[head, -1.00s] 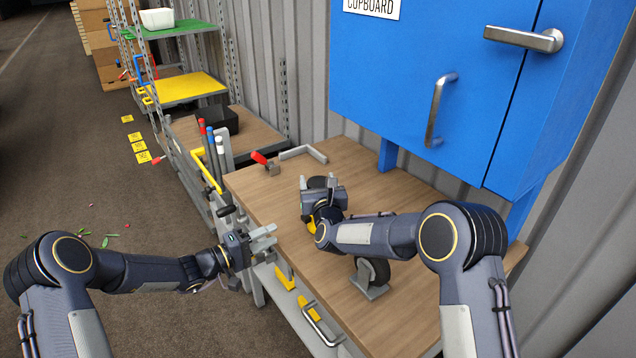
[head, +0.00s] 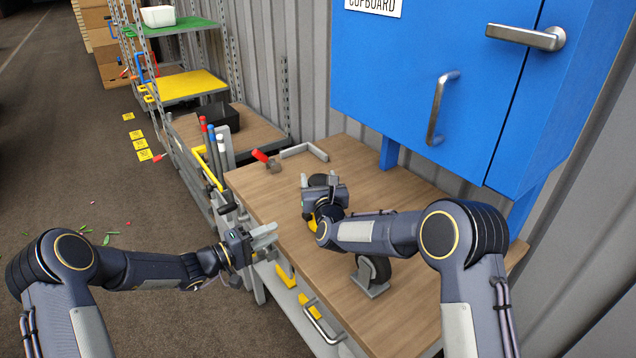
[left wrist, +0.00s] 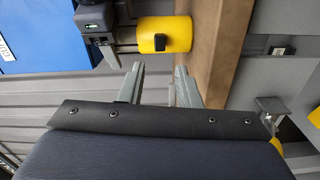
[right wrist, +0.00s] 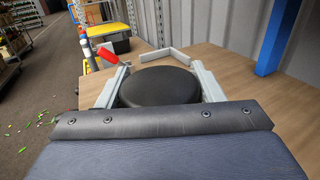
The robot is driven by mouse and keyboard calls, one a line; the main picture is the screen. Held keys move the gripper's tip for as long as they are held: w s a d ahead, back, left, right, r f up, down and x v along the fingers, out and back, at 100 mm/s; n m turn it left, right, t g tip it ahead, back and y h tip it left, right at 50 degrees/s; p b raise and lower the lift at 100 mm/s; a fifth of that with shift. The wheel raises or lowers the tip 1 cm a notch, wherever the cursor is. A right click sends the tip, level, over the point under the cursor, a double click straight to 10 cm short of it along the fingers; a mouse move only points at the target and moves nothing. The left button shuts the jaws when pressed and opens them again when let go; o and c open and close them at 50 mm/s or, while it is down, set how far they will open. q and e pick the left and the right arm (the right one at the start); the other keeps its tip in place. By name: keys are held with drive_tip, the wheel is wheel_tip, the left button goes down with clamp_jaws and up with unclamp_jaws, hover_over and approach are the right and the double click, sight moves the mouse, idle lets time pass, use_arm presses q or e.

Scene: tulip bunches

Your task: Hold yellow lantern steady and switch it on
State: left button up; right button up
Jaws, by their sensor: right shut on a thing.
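The yellow lantern stands on the wooden workbench, with its black round top (right wrist: 158,88) between the fingers of my right gripper (right wrist: 155,86), which is shut on it. In the head view the gripper and arm hide most of the lantern, leaving a little yellow (head: 311,223) showing. The left wrist view shows its yellow body (left wrist: 152,36) with a small black switch block (left wrist: 178,43) on the side. My left gripper (head: 266,236) is open and empty beside the bench's left edge. Its fingers (left wrist: 160,84) point towards the lantern, apart from it.
A black caster wheel (head: 374,270) on a grey plate stands on the workbench (head: 420,315). A red-handled clamp (head: 266,161) and a grey bracket (head: 304,151) lie at the back. The blue cupboard (head: 420,60) overhangs the right side. Shelving (head: 190,85) stands at left.

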use_arm(q)
drive_tip(key=shift+n, duration=0.5)
drive_tip(key=c, duration=0.5)
drive_tip(key=shift+d+r+n+g, duration=0.1)
drive_tip(key=shift+n+g, duration=0.2)
drive_tip(key=shift+n, duration=0.4)
clamp_jaws()
drive_tip(key=n+y, duration=0.1)
drive_tip(key=n, duration=0.4)
drive_tip(key=r+n+g+y, duration=0.1)
drive_tip(key=n, duration=0.5)
drive_tip(key=n+y, duration=0.1)
drive_tip(key=n, duration=0.5)
drive_tip(key=shift+s+r+g, duration=0.15)
drive_tip(key=shift+r+g, duration=0.1)
drive_tip(key=shift+g, duration=0.05)
